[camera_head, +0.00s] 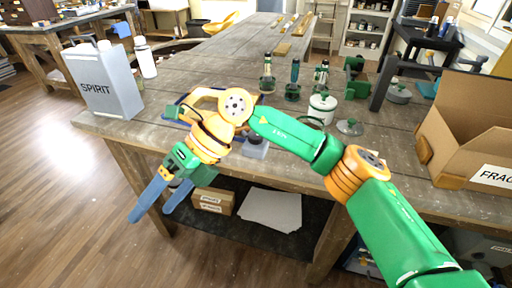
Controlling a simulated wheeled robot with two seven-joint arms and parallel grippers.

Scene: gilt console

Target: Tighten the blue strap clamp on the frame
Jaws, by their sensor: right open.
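My right gripper (152,213) hangs in front of the workbench's near edge. Its two blue fingers point down to the lower left, are apart and hold nothing. A dark blue edge (184,100) of something flat shows on the bench behind my right wrist. My wrist hides most of it, so I cannot tell whether it is the frame or the strap clamp. No strap clamp can be made out clearly. My left gripper is not in view.
A lower shelf holds a small carton (213,200) and white sheets (270,209).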

